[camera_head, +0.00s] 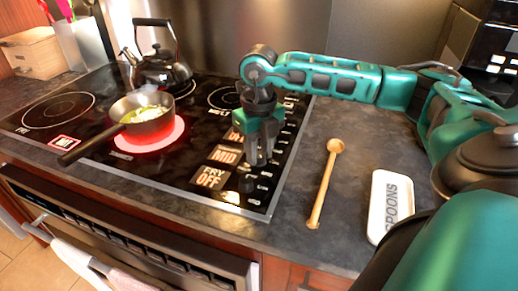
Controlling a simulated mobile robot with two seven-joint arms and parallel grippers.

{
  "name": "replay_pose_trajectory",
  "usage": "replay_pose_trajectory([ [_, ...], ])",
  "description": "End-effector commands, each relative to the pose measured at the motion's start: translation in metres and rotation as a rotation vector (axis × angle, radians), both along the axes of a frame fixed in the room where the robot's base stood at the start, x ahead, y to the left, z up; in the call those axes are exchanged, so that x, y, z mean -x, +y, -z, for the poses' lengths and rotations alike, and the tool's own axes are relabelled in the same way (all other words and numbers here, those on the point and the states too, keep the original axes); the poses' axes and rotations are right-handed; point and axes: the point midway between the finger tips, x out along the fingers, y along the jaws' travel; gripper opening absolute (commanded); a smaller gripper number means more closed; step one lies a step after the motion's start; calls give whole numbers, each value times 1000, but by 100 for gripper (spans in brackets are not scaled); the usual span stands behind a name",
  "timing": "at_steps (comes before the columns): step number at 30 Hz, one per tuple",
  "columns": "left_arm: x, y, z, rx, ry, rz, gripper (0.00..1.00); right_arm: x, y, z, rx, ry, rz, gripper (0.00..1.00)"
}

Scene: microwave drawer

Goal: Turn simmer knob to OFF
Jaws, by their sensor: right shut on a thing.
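The simmer knob is hidden behind my right gripper, at the right side of the black glass stove (85,165). My right gripper (260,160) points down over the control strip, its fingers shut around the knob there. Beside the fingers are the printed labels MID (226,154) and FRY OFF (211,178). Another label, partly covered by the gripper, shows farther back. A pan (146,117) with a dark handle sits on a burner that glows red (125,142). My left gripper is out of view.
A black kettle (163,70) stands at the stove's back. A wooden spoon (325,185) and a white SPOONS rest (391,203) lie on the dark counter at right. A wooden box (35,52) is back left.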

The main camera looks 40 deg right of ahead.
Motion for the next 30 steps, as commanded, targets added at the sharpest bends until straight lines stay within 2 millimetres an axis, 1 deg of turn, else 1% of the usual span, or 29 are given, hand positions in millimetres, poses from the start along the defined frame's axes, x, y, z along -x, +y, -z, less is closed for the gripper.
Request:
replay_pose_trajectory([
  [5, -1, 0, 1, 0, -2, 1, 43, 0, 0, 0, 0, -1, -33, 0],
  [11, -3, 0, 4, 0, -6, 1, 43, 0, 0, 1, -2, -1, -137, 0],
  [30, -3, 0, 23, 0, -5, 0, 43, -1, 1, 1, -1, -3, -723, 0],
])
